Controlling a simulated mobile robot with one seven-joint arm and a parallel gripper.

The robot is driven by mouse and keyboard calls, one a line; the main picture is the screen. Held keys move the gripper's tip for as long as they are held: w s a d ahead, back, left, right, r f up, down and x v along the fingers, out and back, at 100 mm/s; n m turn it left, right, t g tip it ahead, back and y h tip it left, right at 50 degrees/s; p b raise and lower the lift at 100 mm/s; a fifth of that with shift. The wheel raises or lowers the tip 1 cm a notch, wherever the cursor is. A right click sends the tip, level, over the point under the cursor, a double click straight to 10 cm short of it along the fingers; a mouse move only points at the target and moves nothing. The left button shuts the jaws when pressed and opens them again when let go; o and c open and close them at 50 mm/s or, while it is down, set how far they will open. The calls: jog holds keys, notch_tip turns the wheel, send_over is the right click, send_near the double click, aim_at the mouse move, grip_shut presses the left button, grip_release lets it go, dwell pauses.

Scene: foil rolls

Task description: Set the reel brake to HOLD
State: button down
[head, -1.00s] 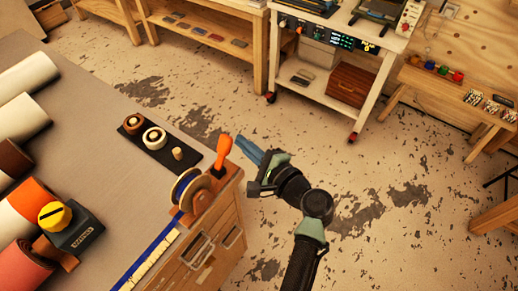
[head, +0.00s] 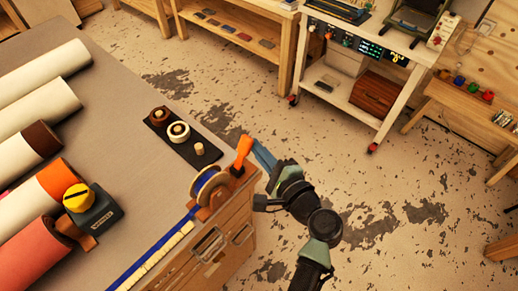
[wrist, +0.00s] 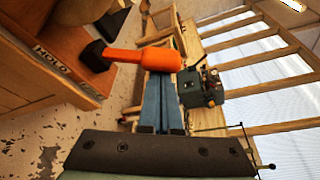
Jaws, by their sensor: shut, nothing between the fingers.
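The reel brake is an orange lever (head: 242,154) at the table's right corner, beside a reel with blue ribbon (head: 207,186). In the wrist view its orange handle (wrist: 145,58) lies across the picture on a black pivot (wrist: 99,53). A HOLD label (wrist: 52,60) shows on the wooden mount near the pivot. My gripper (head: 260,153) has blue fingers, shut and empty, just right of the handle. In the wrist view the fingertips (wrist: 163,78) meet the handle's edge near its free end; I cannot tell whether they touch. The other end of the brake's travel is hidden.
A black tray with rings (head: 180,135) and several large rolls (head: 45,110) lie on the table (head: 120,120). A yellow-knobbed device (head: 90,208) sits at left. A ribbon strip (head: 150,255) runs along the table edge. Open floor (head: 340,150) lies to the right.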

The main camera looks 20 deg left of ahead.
jog(key=s+n+b, duration=0.1)
jog(key=b, duration=0.1)
jog(key=n+t+b, duration=0.1)
jog(key=n+b, duration=0.1)
jog(key=b, duration=0.1)
jog(key=s+a+n+b, duration=0.1)
jog(key=b, duration=0.1)
jog(key=shift+s+r+y, duration=0.25)
jog(key=shift+s+y, duration=0.05)
jog(key=shift+y, duration=0.1)
jog(key=n+b, duration=0.1)
jog(key=b, duration=0.1)
jog(key=s+n+y+b, duration=0.1)
jog(key=n+b, duration=0.1)
jog(key=b, duration=0.1)
jog(key=s+n+t+b, duration=0.1)
jog(key=b, duration=0.2)
jog(key=shift+s+a+r+n, duration=0.15)
jog(key=shift+a+r+n, duration=0.15)
jog(key=shift+a+n, duration=0.1)
jog(key=shift+s+a+r+n+y+b, duration=0.1)
jog(key=shift+s+r+n+y+b, duration=0.15)
jog(key=shift+n+b, duration=0.6)
jog(key=shift+m, duration=0.25)
